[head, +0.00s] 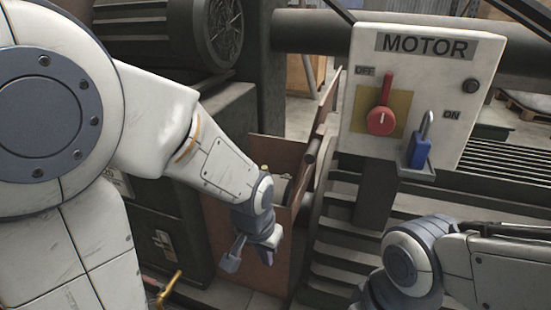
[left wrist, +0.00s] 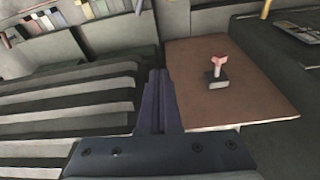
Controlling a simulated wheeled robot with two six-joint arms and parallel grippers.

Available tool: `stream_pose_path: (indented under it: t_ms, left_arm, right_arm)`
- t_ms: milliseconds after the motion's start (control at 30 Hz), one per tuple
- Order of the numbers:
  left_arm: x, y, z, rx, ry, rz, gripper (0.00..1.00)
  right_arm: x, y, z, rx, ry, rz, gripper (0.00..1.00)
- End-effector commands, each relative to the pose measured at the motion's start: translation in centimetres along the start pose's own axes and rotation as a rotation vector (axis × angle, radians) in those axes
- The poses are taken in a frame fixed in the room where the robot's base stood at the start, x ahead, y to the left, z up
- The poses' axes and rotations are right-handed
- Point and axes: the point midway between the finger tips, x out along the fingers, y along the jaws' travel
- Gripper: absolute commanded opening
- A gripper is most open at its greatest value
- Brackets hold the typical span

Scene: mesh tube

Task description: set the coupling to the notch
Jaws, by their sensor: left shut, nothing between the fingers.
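The red-brown guard (head: 258,215) stands open beside the motor's base, with a panel raised on its right. A grey rounded part (head: 284,188) shows inside it, partly hidden by my left arm; I cannot tell whether it is the coupling. No notch can be made out. My left gripper (head: 250,256) hangs in front of the guard and points down. In the left wrist view its fingers (left wrist: 157,100) are together and empty, beside a brown panel (left wrist: 245,100) bearing a pink-red knob (left wrist: 217,63) on a dark block. My right wrist shows at lower right; its fingers are out of view.
A MOTOR box (head: 372,65) carries a red lever (head: 382,112) pointing up and a blue padlock (head: 420,152) at its lower right. The motor (head: 180,35) is at top left. Dark slats (head: 335,240) lie right of the guard. A yellow handle (head: 168,287) is low at left.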

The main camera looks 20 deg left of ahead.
Motion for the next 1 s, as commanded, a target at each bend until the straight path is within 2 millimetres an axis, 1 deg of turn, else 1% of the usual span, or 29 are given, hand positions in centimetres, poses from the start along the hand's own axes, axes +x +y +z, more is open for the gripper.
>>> stream_pose_path:
  t_ms: [33, 67, 100, 133, 167, 200, 267, 300, 367, 400, 467, 500, 600, 700, 800, 933, 1000]
  left_arm:
    - [1.2, -2.2, -1.9, -0.065, 0.026, -0.022, 0.00]
    - [1.6, -3.3, -3.5, -0.094, 0.050, -0.034, 0.00]
    - [1.9, -4.6, -5.5, -0.126, 0.079, -0.048, 0.00]
    - [2.1, -5.5, -7.0, -0.145, 0.101, -0.058, 0.00]
    - [2.2, -6.2, -8.5, -0.160, 0.122, -0.065, 0.00]
    - [2.4, -7.0, -10.4, -0.178, 0.149, -0.075, 0.00]
    - [2.5, -8.2, -13.3, -0.201, 0.188, -0.088, 0.00]
    - [2.6, -9.0, -15.2, -0.216, 0.214, -0.096, 0.00]
    - [2.7, -10.2, -18.2, -0.236, 0.256, -0.108, 0.00]
    - [2.8, -11.0, -20.3, -0.252, 0.285, -0.116, 0.00]
    - [2.9, -12.3, -23.4, -0.274, 0.331, -0.128, 0.00]
    - [3.0, -13.2, -25.4, -0.289, 0.362, -0.136, 0.00]
    - [3.1, -15.2, -29.8, -0.324, 0.435, -0.153, 0.00]
    - [3.1, -16.8, -32.7, -0.349, 0.489, -0.165, 0.00]
    - [3.1, -17.6, -34.3, -0.363, 0.520, -0.171, 0.00]
    - [3.6, -18.0, -35.3, -0.369, 0.534, -0.173, 0.00]
    - [4.4, -18.2, -35.6, -0.369, 0.533, -0.173, 0.00]
  right_arm:
    - [0.5, 0.0, 0.0, 0.000, 0.000, 0.000, 0.58]
    - [0.5, 0.0, 0.0, 0.000, 0.000, 0.000, 0.58]
    - [0.6, 0.0, 0.0, 0.000, 0.000, 0.000, 0.58]
    - [0.6, 0.0, 0.0, 0.000, 0.000, 0.000, 0.58]
    - [0.6, 0.1, 0.0, 0.000, 0.000, 0.000, 0.58]
    - [0.6, 0.1, 0.0, 0.000, 0.000, 0.000, 0.58]
    - [0.6, 0.0, 0.0, 0.000, 0.000, 0.000, 0.58]
    - [0.6, 0.0, 0.0, 0.000, 0.000, 0.000, 0.58]
    - [0.6, 0.1, 0.0, 0.000, 0.000, 0.000, 0.58]
    - [0.6, 0.0, 0.0, 0.000, 0.000, 0.000, 0.58]
    - [0.6, 0.0, 0.0, 0.000, 0.000, 0.000, 0.58]
    - [0.6, 0.0, 0.0, 0.000, 0.000, 0.000, 0.58]
    - [0.6, 0.0, 0.0, 0.000, 0.000, 0.000, 0.58]
    - [0.6, 0.0, 0.0, 0.000, 0.000, 0.000, 0.58]
    - [0.6, 0.0, 0.0, 0.000, 0.000, 0.000, 0.58]
    - [0.6, 0.1, 0.0, 0.000, 0.000, 0.000, 0.58]
    - [0.7, 0.1, 0.0, 0.000, 0.000, 0.000, 0.58]
